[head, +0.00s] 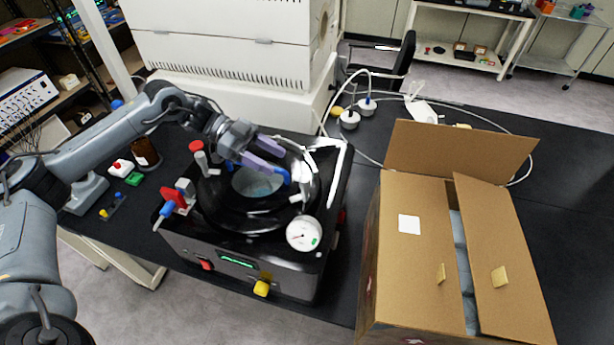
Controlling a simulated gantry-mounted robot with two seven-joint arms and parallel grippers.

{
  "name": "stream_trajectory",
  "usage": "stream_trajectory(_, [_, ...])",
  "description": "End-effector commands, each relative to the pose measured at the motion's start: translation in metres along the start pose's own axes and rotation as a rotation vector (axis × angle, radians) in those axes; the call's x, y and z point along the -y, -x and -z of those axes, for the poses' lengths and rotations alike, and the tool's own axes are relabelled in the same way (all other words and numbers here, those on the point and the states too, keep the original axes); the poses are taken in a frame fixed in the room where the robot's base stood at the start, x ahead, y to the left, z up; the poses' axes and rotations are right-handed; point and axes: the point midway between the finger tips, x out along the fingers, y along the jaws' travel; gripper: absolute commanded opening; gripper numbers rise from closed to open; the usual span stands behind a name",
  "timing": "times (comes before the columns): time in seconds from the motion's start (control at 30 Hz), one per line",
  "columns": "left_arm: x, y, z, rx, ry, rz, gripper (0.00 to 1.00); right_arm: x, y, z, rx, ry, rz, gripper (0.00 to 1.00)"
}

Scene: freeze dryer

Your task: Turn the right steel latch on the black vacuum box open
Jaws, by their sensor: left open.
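The black vacuum box (185,243) stands on the dark bench, with a round black lid ring (225,218) and a pale round middle on top. A small pale metallic piece (302,197) at the right side of the ring looks like the right steel latch; its exact position is hard to tell. My left gripper (272,157) reaches in from the left over the ring, with purple fingers apart and nothing visible between them. The fingertips are left of the metallic piece and appear apart from it. A blue part (284,176) shows just below the fingers. My right gripper is out of view.
A white dial gauge (303,233) and a yellow knob (261,288) are at the box's front. A red valve (172,197) and red-capped post (198,152) stand on its left. An open cardboard box (405,260) is to the right. A white appliance (230,60) stands behind.

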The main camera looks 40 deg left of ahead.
Motion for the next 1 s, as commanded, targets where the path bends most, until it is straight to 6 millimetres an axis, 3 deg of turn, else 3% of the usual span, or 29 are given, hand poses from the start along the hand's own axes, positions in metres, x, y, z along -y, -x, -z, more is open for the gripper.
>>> stream_trajectory(0.53, [-0.001,-0.082,0.001,-0.001,-0.003,-0.002,0.53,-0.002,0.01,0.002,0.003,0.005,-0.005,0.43])
stream_trajectory(0.73, [0.0,-0.096,0.001,0.0,-0.004,0.0,0.53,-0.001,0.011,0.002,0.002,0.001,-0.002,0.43])
stream_trajectory(1.0, [0.0,-0.099,0.0,0.0,-0.004,0.0,0.53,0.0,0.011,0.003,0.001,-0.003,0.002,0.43])
